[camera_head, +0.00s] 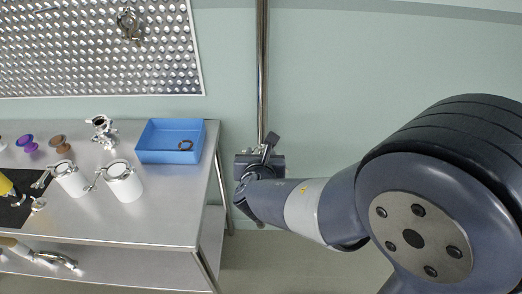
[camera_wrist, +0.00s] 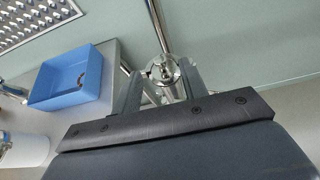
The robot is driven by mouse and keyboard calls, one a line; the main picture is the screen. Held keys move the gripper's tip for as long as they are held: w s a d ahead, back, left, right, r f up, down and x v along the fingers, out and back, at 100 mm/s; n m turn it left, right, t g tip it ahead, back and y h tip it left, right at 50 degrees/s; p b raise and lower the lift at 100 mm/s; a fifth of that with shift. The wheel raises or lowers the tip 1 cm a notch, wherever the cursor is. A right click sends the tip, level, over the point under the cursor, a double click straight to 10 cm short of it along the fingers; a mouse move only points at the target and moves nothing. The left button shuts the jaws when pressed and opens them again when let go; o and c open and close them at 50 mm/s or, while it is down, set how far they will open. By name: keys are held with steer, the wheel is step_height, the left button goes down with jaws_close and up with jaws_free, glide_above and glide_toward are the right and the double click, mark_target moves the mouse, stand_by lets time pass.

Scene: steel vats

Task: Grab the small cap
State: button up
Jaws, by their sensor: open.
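My gripper (camera_head: 268,148) is raised in front of the wall pole, to the right of the table. In the wrist view its two fingers (camera_wrist: 162,76) stand apart, open. A shiny round metal fitting (camera_wrist: 163,68) shows between the fingertips, near the pole; I cannot tell how far beyond them it is or whether it is the cap. No thing is clearly the small cap. A small pale metal piece (camera_head: 38,204) lies by the black mat on the table, too small to identify, well left of my gripper.
The steel table (camera_head: 165,222) holds a blue tray (camera_head: 170,155) with a brown ring (camera_head: 185,145) in it, two white vessels (camera_head: 124,187) (camera_head: 72,182), a metal fitting (camera_head: 102,130) and purple and brown spools (camera_head: 27,143) (camera_head: 59,143). The pole (camera_head: 262,70) stands behind my gripper.

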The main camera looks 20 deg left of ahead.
mark_target(261, 148)
steer(key=shift+x, duration=2)
steer(key=shift+c, duration=0.5)
steer(key=shift+r, duration=0.1)
jaws_close()
